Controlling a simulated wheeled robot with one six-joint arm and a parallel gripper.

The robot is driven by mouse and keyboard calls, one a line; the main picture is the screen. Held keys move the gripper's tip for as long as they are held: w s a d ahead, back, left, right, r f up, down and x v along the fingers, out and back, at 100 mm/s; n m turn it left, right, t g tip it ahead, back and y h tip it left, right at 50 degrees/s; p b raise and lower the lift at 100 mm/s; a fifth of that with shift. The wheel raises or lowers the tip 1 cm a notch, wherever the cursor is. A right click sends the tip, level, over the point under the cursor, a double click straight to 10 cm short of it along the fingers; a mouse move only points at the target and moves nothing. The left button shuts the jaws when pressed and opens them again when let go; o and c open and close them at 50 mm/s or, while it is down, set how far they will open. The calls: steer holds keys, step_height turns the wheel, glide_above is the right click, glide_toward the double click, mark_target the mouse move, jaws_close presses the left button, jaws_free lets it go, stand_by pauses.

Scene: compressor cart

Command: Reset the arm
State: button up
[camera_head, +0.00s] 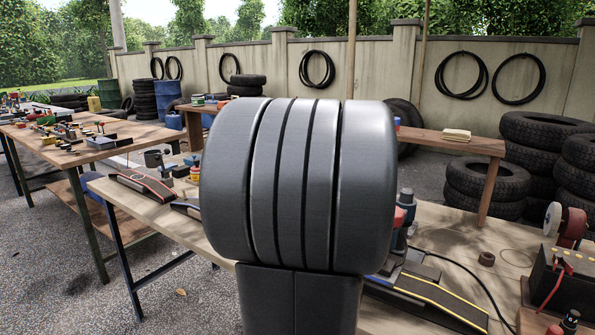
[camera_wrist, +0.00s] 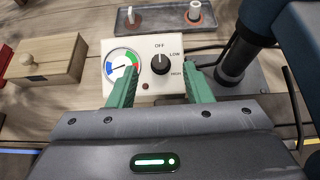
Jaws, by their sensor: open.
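My gripper (camera_wrist: 160,70) shows in the wrist view with its two green fingers apart and nothing held between them. A cream control panel (camera_wrist: 177,88) lies beyond and between the fingertips. It carries a black knob (camera_wrist: 160,64) marked OFF, LOW and HIGH, and a round gauge (camera_wrist: 121,65) with coloured bands. Whether a fingertip touches the panel is hard to tell. In the head view a large dark grey part, which looks like my own arm, fills the middle and hides much of the bench behind it; the gripper does not show there.
In the wrist view a wooden box (camera_wrist: 48,57) is at left, a grey tray (camera_wrist: 150,17) at the top and a dark post (camera_wrist: 240,60) at right. The head view shows a workbench (camera_head: 165,210), a tool table (camera_head: 75,157) and stacked tyres (camera_head: 487,180).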

steer(key=shift+b+x, duration=0.3)
steer(key=shift+x, duration=1.1)
steer(key=shift+s+r, duration=0.1)
